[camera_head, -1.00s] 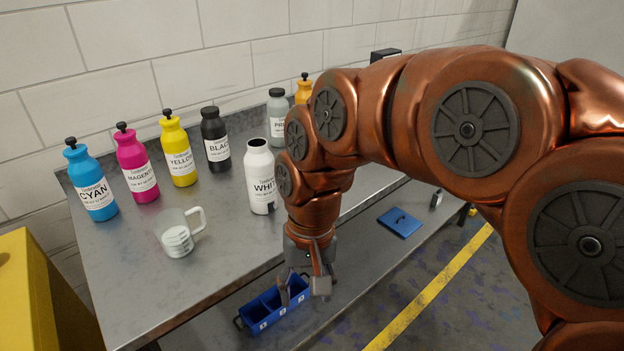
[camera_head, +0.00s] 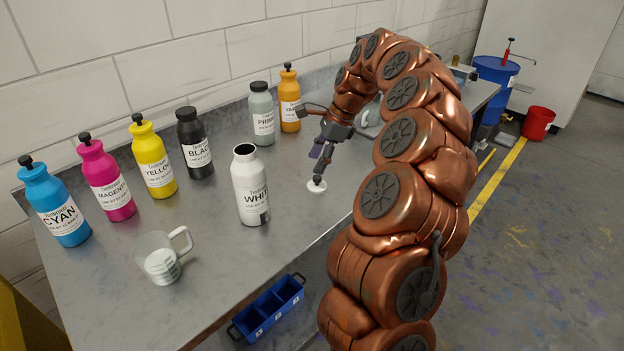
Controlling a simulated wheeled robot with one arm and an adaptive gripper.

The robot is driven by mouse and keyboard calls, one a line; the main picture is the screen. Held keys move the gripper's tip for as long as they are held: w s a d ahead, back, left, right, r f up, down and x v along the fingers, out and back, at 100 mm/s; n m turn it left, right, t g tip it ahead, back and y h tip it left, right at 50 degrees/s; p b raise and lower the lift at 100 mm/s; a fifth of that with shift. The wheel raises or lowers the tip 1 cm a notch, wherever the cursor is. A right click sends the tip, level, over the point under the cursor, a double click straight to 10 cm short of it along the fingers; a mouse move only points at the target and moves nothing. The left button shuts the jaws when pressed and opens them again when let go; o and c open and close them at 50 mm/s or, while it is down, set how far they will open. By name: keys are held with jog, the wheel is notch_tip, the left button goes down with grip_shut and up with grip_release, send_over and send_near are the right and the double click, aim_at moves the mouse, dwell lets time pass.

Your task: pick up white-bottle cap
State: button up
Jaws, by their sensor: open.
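The white bottle (camera_head: 251,187) stands upright on the metal table with its mouth open and no cap on it. A small white disc (camera_head: 317,186) with a dark knob, which looks like its cap, lies on the table to the right of the bottle. My gripper (camera_head: 316,150) is open, with its fingers spread wide. One finger points down and its tip appears close above the dark knob. I cannot tell whether they touch. The other finger sticks out to the left, higher up.
Cyan (camera_head: 55,208), magenta (camera_head: 108,185), yellow (camera_head: 154,163) and black (camera_head: 194,147) bottles stand along the back. A grey bottle (camera_head: 262,118) and an orange bottle (camera_head: 289,104) stand behind my gripper. A measuring jug (camera_head: 160,260) is at front left. A blue bin (camera_head: 268,312) sits below.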

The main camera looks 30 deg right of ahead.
aim_at(317, 177)
jog(key=d, duration=0.1)
jog(key=d+f+m, duration=0.1)
jog(key=w+d+m, duration=0.1)
jog(key=shift+d+f, duration=0.2)
jog(key=shift+f, duration=0.15)
jog(key=shift+p+x, duration=0.4)
jog(key=shift+x, duration=0.85)
jog(key=shift+w+d+p+x, duration=0.15)
jog(key=shift+p+x, duration=0.4)
jog(key=shift+x, duration=0.7)
jog(key=shift+w+d+p+x, duration=0.15)
jog(key=shift+p+x, duration=0.35)
jog(key=shift+x, duration=0.7)
jog(key=shift+s+f, duration=0.15)
jog(key=c, duration=0.9)
jog(key=shift+c, duration=0.2)
